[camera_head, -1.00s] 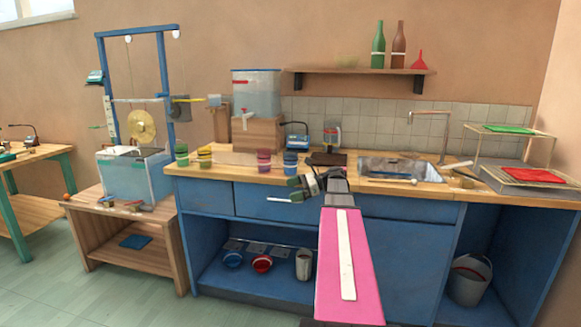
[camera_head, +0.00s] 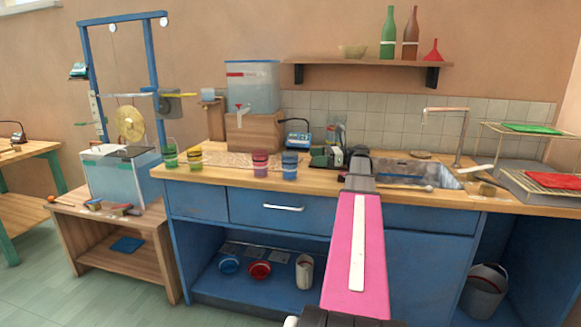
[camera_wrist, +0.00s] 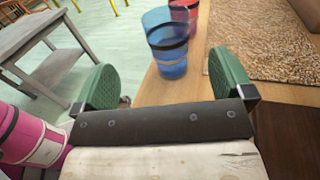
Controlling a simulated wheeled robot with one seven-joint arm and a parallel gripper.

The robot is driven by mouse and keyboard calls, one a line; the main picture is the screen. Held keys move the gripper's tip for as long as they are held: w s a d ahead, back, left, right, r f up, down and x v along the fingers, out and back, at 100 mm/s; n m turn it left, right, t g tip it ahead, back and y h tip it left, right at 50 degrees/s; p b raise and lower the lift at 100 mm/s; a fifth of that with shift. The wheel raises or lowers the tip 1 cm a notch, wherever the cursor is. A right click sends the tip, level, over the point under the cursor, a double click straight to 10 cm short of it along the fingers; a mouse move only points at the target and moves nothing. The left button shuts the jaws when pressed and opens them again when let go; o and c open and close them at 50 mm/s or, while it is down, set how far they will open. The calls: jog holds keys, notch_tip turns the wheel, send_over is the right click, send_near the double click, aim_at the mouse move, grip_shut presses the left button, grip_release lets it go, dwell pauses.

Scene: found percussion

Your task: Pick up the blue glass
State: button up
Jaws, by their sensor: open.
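The blue glass (camera_head: 290,165) stands upright on the wooden counter, just right of the pink-red glass (camera_head: 260,162). In the wrist view the blue glass (camera_wrist: 165,44) has a dark band and stands ahead of my gripper, in line with the gap between the fingers. The red glass (camera_wrist: 184,14) is close behind it. My gripper (camera_wrist: 168,88) has two green pads spread wide with nothing between them. In the head view my gripper (camera_head: 326,157) is just right of the blue glass, apart from it.
Yellow (camera_head: 195,157) and green (camera_head: 170,154) glasses stand further left near the counter's front edge. A brown mat (camera_wrist: 262,40) lies beside the glasses. A water tank (camera_head: 253,87) on a wooden block and a blue device (camera_head: 298,134) stand behind. The sink (camera_head: 405,170) is to the right.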

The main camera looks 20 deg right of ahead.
aim_at(290, 155)
jog(key=shift+w+d, duration=0.1)
jog(key=shift+w, duration=0.25)
jog(key=x, duration=1)
jog(key=shift+w+a+r, duration=0.15)
jog(key=shift+a+r, duration=0.05)
jog(key=shift+a, duration=0.05)
jog(key=c, duration=1.4)
